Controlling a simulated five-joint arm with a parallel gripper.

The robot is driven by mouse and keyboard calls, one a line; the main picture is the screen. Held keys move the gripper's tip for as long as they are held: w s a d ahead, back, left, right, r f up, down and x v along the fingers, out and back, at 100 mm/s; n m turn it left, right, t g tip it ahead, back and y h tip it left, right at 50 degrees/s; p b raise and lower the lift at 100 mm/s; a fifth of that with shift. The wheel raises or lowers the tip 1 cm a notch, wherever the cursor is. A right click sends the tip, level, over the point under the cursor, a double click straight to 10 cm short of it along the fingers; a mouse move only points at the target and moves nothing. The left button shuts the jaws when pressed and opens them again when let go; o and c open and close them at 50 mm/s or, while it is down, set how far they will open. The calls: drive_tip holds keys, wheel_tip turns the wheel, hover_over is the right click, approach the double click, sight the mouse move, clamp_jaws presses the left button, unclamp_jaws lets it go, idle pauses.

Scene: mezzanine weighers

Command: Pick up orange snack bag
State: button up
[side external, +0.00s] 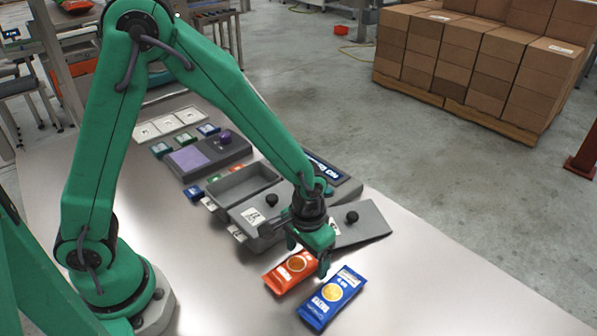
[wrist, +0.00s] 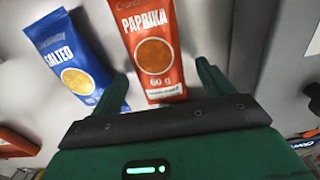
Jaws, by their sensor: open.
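The orange snack bag (side external: 290,271) lies flat on the metal table at the front, marked PAPRIKA in the wrist view (wrist: 151,42). My gripper (side external: 309,258) is open and empty, just above the near end of the orange bag. In the wrist view its two green fingers (wrist: 160,82) stand on either side of that end, and I cannot tell whether they touch it. In the side view the gripper hides part of the bag.
A blue SALTED snack bag (side external: 332,297) lies close beside the orange one; it also shows in the wrist view (wrist: 75,62). The table's front right is clear.

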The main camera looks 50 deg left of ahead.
drive_tip(key=shift+f, duration=0.5)
drive_tip(key=c, duration=1.1)
